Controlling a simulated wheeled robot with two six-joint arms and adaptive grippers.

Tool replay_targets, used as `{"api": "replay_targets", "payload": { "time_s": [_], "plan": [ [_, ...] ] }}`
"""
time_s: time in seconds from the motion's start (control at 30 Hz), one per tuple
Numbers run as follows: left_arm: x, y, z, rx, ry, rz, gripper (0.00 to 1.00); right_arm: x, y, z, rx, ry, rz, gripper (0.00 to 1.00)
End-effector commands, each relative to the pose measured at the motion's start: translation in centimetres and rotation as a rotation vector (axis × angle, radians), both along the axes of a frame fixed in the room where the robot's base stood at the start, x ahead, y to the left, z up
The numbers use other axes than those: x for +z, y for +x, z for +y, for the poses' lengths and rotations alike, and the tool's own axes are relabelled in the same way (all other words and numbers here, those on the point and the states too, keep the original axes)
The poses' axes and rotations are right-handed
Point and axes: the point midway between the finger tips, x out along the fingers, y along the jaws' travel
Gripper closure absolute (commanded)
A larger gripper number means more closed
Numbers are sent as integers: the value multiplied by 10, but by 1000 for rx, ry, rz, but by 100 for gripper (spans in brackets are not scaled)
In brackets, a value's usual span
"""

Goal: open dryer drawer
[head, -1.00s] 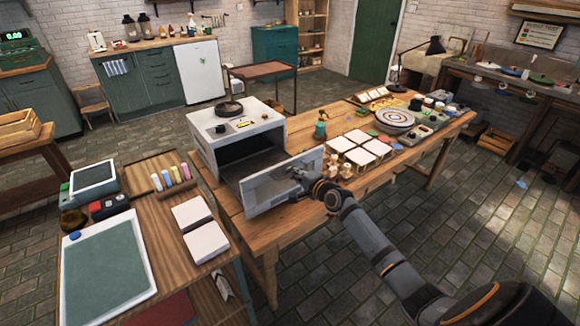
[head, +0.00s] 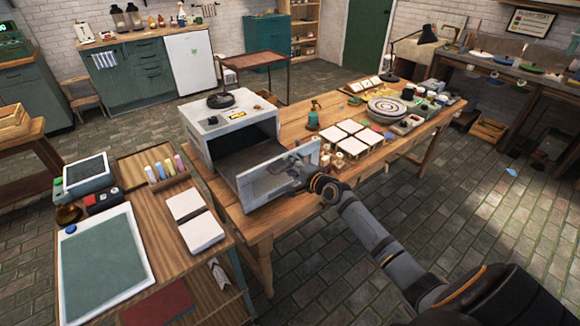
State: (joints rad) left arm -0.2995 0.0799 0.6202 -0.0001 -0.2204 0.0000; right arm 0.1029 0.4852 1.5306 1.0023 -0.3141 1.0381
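The dryer (head: 226,123) is a white box on the wooden table, with a dark opening in its front. Its drawer (head: 262,184) stands pulled out, with a light grey front panel facing me. My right gripper (head: 296,170) is at the right part of that panel, where the handle would be. The handle is hidden behind the gripper, and I cannot tell whether the fingers are closed on it. My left gripper is not in view.
White tiles (head: 363,141) and small wooden pieces lie on the table right of the drawer. A round patterned wheel (head: 387,107) stands farther back. A side table at left holds a green mat (head: 103,262) and white plates (head: 185,204).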

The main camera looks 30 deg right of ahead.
Motion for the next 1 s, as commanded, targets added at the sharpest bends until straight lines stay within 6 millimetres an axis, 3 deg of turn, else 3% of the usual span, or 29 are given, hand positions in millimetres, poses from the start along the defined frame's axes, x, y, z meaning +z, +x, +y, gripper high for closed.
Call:
{"api": "replay_targets", "payload": {
  "time_s": [0.17, 0.43, 0.6, 1.0],
  "plan": [
    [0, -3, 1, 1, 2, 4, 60, 0, -3, -1, -1, -1, 2, 68],
    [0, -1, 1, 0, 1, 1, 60, 8, -50, -7, 4, -10, 5, 68],
    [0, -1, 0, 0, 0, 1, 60, 13, -65, -11, -2, -8, 1, 68],
    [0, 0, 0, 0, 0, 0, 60, 15, -73, -10, 1, 0, -1, 68]
  ]
}}
